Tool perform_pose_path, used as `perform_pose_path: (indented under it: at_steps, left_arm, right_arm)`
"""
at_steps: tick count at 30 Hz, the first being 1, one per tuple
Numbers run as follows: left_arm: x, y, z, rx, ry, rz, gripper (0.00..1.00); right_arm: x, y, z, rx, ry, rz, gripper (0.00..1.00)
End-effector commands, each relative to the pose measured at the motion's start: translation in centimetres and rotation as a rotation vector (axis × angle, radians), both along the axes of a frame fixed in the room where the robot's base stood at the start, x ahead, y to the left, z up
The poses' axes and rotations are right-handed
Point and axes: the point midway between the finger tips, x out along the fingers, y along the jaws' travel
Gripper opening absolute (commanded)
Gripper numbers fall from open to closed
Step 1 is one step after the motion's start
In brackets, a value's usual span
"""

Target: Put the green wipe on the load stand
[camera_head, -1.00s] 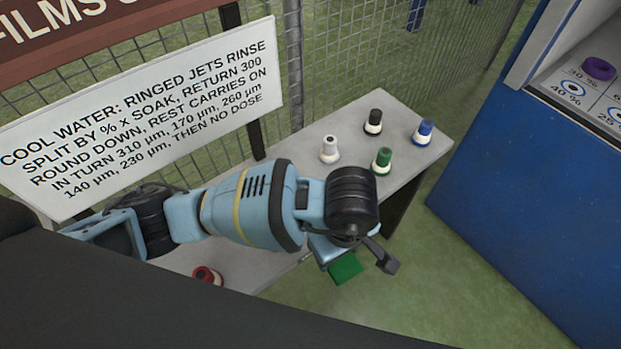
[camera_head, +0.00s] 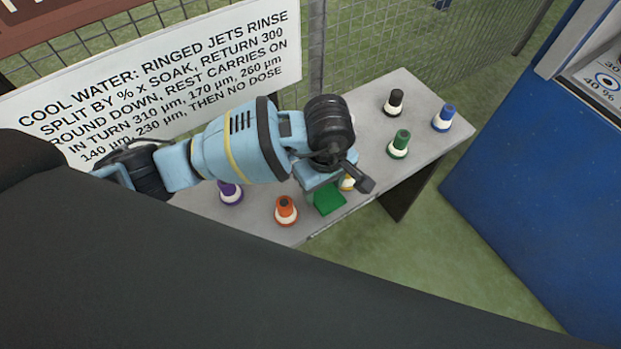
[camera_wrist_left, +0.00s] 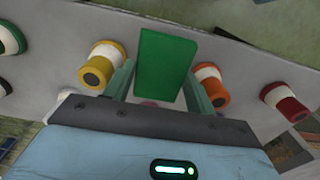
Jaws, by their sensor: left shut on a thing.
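The green wipe (camera_head: 329,199) is a flat green block held in my left gripper (camera_head: 322,190). In the left wrist view the wipe (camera_wrist_left: 166,64) sits upright between the two greenish fingers of the left gripper (camera_wrist_left: 160,80), which is shut on it. In the head view the gripper is over the front part of the grey table (camera_head: 375,180), between an orange-banded bottle and a yellow one partly hidden behind it. I cannot tell the height of the wipe above the table. I cannot make out which thing is the load stand. My right gripper is not in view.
Bottles stand on the table: orange (camera_head: 286,211), purple (camera_head: 230,192), yellow (camera_head: 347,183), green (camera_head: 399,145), black (camera_head: 394,102) and blue (camera_head: 443,117). A red one (camera_wrist_left: 284,103) shows in the wrist view. A sign (camera_head: 150,85) and fence stand behind; a blue cabinet (camera_head: 540,170) stands right.

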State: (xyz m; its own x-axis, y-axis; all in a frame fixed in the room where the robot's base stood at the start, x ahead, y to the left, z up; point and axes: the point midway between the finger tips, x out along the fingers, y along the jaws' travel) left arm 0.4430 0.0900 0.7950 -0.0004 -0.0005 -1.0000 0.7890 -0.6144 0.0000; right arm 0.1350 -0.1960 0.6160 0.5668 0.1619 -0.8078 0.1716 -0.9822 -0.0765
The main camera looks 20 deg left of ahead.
Motion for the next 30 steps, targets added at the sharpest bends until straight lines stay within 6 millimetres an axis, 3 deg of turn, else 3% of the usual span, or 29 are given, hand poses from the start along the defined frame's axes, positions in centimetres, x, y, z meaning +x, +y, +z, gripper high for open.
perform_pose_path:
  at_steps: [5, 17, 24, 30]
  left_arm:
    - [1.3, 2.1, -0.2, 0.001, 0.001, 0.001, 0.37]
    - [2.2, 3.5, -0.4, 0.001, -0.001, 0.002, 0.37]
    - [2.2, 3.5, -3.7, 0.0, 0.001, 0.0, 0.37]
    - [2.3, 3.5, -3.9, 0.0, -0.001, -0.002, 0.37]
  right_arm:
    - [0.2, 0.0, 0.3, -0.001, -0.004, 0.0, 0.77]
    - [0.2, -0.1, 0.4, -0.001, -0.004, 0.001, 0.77]
    - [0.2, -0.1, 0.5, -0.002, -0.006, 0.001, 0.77]
    - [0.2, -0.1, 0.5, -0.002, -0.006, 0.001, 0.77]
